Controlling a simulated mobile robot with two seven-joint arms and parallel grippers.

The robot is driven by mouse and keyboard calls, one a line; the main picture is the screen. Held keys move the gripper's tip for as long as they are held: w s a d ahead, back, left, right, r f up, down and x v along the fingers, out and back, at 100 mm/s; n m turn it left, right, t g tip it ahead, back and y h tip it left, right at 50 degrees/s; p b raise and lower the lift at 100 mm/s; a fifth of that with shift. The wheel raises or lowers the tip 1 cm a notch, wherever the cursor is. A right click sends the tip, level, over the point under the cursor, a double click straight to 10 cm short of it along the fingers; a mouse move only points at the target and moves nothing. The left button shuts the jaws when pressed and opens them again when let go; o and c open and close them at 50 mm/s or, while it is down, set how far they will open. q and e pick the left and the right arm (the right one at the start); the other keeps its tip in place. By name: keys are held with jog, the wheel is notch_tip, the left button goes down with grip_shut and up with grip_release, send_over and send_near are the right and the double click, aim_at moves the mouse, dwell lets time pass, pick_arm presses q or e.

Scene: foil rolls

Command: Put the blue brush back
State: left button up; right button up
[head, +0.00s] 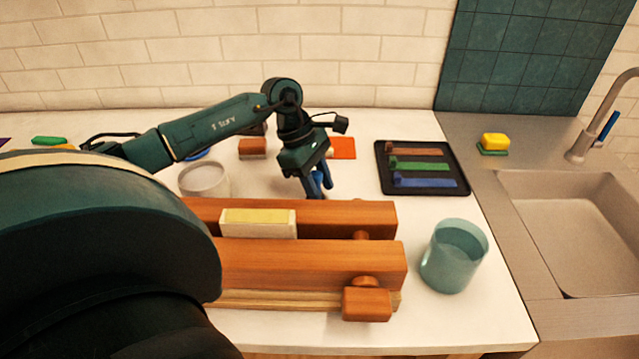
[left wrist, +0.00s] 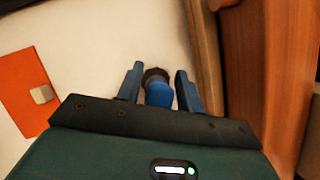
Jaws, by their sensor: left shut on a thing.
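My left gripper (head: 318,184) hangs over the white counter just behind the wooden vise-like block, pointing down. It is shut on the blue brush (left wrist: 158,92), which shows between the two fingers in the left wrist view as a blue round body with a dark end. In the head view the brush is hard to tell apart from the blue fingers. A black tray (head: 382,186) lies to the right of the gripper, with brown, green and blue strips (head: 425,183) in it, the blue one nearest the front. My right gripper is not in view.
The wooden block (head: 310,262) carries a pale yellow-topped bar (head: 258,222). A teal cup (head: 454,256) stands front right; a whitish cup (head: 204,180) stands left. An orange card (head: 342,148) lies behind the gripper. A sink (head: 570,225) and yellow sponge (head: 495,141) are right. Counter between gripper and tray is clear.

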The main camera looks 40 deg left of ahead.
pick_arm(q)
jog(key=shift+f, duration=0.15)
jog(key=o, duration=1.5)
jog(key=shift+o, duration=0.2)
jog(key=shift+r+p, duration=2.6)
jog(key=shift+r, duration=1.95)
jog(key=shift+f, duration=0.1)
